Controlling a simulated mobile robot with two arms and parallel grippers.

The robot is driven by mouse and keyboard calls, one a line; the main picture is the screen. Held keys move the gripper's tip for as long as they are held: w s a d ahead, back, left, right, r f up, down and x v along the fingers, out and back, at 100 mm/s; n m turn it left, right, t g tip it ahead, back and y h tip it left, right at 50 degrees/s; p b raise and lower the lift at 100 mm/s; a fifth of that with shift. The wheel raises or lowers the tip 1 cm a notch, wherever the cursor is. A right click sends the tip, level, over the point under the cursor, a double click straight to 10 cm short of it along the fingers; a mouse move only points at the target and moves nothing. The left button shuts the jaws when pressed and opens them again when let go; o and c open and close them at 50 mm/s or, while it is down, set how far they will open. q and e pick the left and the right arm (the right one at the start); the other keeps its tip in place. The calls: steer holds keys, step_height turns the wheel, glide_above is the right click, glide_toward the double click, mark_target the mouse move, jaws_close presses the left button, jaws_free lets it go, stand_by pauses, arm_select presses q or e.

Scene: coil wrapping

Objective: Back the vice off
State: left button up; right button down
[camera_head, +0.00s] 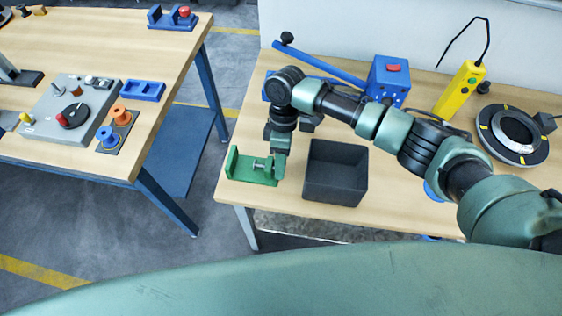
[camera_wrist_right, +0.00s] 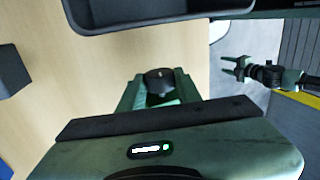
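The green vice (camera_head: 250,171) sits at the left front of the right-hand table, with a small metal screw between its upright ends. My right gripper (camera_head: 278,152) is pointed down at the vice's right end and hides part of it. In the right wrist view, my right gripper's green fingers (camera_wrist_right: 160,92) stand apart on either side of a dark round knob (camera_wrist_right: 160,80). Whether they touch it I cannot tell. My left gripper (camera_wrist_right: 231,68) shows at the right of the wrist view, its fingers apart and empty, away from the vice.
A black open bin (camera_head: 335,190) stands just right of the vice. Behind are a blue box with a red button (camera_head: 388,80), a yellow pendant (camera_head: 460,88) and a dark ring (camera_head: 514,133). A second table (camera_head: 100,50) stands left, across a gap.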

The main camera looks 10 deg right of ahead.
steer(key=shift+r+p, duration=0.15)
steer(key=shift+p, duration=0.15)
steer(key=t+p, duration=0.1)
steer(key=p, duration=0.1)
steer(key=s+t+h+p, duration=0.1)
steer(key=t+p, duration=0.1)
steer(key=p, duration=0.1)
steer(key=shift+a+r+p, duration=0.1)
steer(key=shift+r+p, duration=0.1)
steer(key=shift+p, duration=0.1)
steer(key=shift+f+t+h+p, duration=0.2)
steer(key=shift+t+h+p, duration=0.1)
steer(key=shift+t+p, duration=0.4)
steer(key=shift+f+t, duration=0.1)
steer(key=shift+t, duration=0.4)
steer(key=c, duration=1.3)
jaws_free()
steer(key=shift+o, duration=0.2)
steer(key=r, duration=0.2)
steer(key=r+b, duration=0.1)
steer(key=r, duration=0.2)
steer(key=s+r, duration=0.1)
steer(key=r, duration=0.1)
steer(key=shift+s+a+r+b, duration=0.1)
steer(key=shift+a+r+b, duration=0.2)
steer(key=shift+r+b, duration=0.1)
